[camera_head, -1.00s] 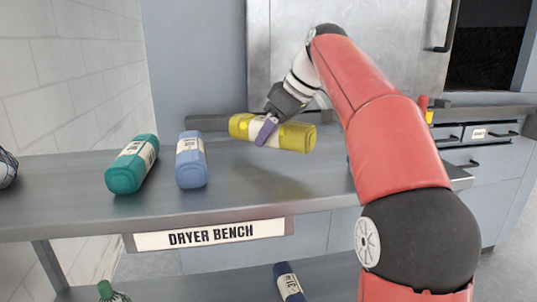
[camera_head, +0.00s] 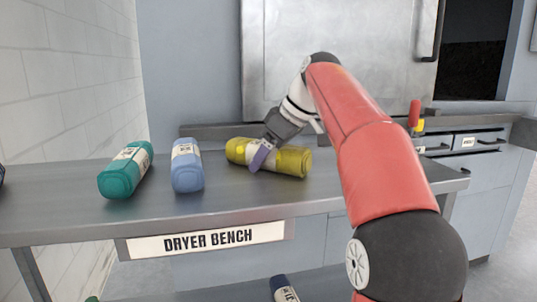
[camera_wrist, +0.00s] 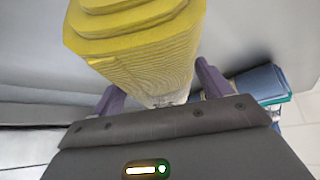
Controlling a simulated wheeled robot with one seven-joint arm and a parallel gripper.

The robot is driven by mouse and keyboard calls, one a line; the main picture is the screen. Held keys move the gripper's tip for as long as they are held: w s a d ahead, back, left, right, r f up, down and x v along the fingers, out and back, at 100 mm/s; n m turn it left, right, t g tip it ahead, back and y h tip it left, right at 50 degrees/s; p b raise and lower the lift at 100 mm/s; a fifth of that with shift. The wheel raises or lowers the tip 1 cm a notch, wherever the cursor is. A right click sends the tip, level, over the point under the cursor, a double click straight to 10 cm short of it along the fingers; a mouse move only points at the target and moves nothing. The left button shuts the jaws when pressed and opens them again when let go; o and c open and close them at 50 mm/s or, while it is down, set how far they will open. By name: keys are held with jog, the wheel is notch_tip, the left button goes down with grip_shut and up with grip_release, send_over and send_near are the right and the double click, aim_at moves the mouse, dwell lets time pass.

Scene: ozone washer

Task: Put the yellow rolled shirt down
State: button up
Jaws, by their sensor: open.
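The yellow rolled shirt (camera_head: 291,161) lies on the dryer bench (camera_head: 270,193), to the right of the other rolls. It also shows between the fingers in the wrist view (camera_wrist: 145,50). My gripper (camera_head: 260,157) is at the shirt, with one purple finger visible across its near side. In the wrist view the two purple fingers (camera_wrist: 160,90) stand on either side of the roll, with the jaws open. Whether the fingers still touch the cloth is hard to tell.
A blue roll (camera_head: 187,167) and a teal roll (camera_head: 126,171) lie on the bench to the left. A navy roll (camera_head: 284,289) is on the lower shelf. A raised ledge (camera_head: 213,130) runs along the bench's back. Bare bench lies in front of the shirt.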

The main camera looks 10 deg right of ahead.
jog(key=shift+r, duration=0.1)
jog(key=shift+s+d+r, duration=0.1)
jog(key=shift+d+r, duration=0.05)
jog(key=shift+r, duration=0.15)
jog(key=p+v, duration=0.4)
jog(key=v, duration=0.7)
jog(key=shift+r, duration=0.2)
jog(key=shift+d, duration=0.1)
